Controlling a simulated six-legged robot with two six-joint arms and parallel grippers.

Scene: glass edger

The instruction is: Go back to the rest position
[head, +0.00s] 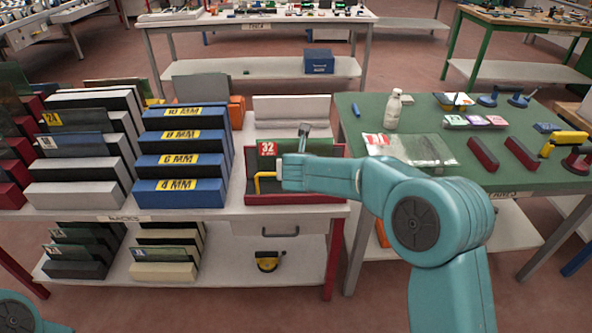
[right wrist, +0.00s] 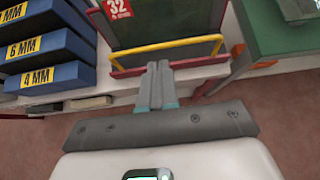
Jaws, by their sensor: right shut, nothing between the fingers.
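My right arm reaches in from the right in the head view. Its gripper (head: 304,131) is over the red rack marked 32 (head: 308,198). In the right wrist view the two grey fingers (right wrist: 160,82) are together with nothing between them. They are in front of the rack's yellow bar (right wrist: 168,49) and a dark glass pane (right wrist: 165,22) with a red 32 label. Whether the fingertips touch the rack is unclear. Only a teal part of my left arm shows at the bottom left of the head view; its gripper is out of frame.
Blue racks marked 4 MM to 10 MM (head: 178,192) stand left of the red rack, with grey racks (head: 75,195) beyond them.

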